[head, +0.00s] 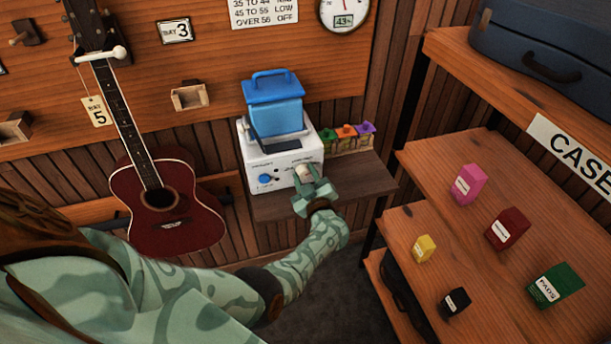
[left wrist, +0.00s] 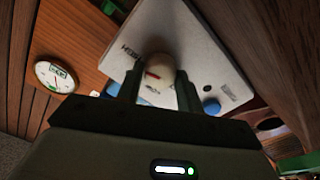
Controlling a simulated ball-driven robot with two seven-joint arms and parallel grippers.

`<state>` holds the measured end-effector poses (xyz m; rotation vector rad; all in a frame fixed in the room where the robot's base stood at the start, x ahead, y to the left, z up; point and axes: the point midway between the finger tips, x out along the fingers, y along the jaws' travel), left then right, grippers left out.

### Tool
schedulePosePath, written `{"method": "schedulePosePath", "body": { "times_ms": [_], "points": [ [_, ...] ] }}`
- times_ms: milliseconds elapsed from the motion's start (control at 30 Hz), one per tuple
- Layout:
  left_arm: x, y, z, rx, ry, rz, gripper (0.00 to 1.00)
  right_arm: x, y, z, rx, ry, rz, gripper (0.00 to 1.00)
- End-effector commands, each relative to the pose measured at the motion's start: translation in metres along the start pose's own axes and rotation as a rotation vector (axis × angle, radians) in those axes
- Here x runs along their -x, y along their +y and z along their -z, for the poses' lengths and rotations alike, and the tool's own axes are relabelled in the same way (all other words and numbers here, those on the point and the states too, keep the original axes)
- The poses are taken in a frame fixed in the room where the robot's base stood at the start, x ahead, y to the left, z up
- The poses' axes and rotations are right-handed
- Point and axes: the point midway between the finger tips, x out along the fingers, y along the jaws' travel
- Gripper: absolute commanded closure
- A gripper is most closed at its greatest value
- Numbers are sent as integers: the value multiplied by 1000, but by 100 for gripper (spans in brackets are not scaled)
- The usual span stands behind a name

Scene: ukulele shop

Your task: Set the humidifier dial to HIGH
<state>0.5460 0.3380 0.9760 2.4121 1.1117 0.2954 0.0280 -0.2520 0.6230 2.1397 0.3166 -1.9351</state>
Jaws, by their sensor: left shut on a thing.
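The white humidifier (head: 256,155) with a blue tank (head: 275,105) stands on a small wooden shelf below the pegboard wall. Its cream dial (head: 305,173) is on the right of the front face, and my left gripper (head: 312,184) is shut on it. In the left wrist view the dial (left wrist: 158,72) sits between the two fingertips (left wrist: 160,88) and carries a red pointer mark. My right gripper is not in view.
A red ukulele (head: 168,215) hangs left of the humidifier. Small coloured items (head: 346,133) stand on its right. A round gauge (head: 344,14) reading about 43 and a settings chart (head: 264,12) hang above. Wooden shelves (head: 415,225) with small boxes fill the right.

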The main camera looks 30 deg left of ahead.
Motion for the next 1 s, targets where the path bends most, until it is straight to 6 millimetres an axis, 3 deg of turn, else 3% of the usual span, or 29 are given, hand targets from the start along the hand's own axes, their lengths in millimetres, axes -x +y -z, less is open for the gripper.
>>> {"method": "schedulePosePath", "body": {
  "times_ms": [433, 467, 533, 1000],
  "points": [
    [1, -1, -2, -12, -4, 1, 86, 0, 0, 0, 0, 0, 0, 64],
    [1, -1, -2, -12, -4, 1, 61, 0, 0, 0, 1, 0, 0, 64],
    [1, -1, -1, -11, -3, 1, 42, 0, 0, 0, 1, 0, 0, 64],
    [2, -1, 1, -10, -1, 0, 42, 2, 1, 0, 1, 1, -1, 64]
  ]
}}
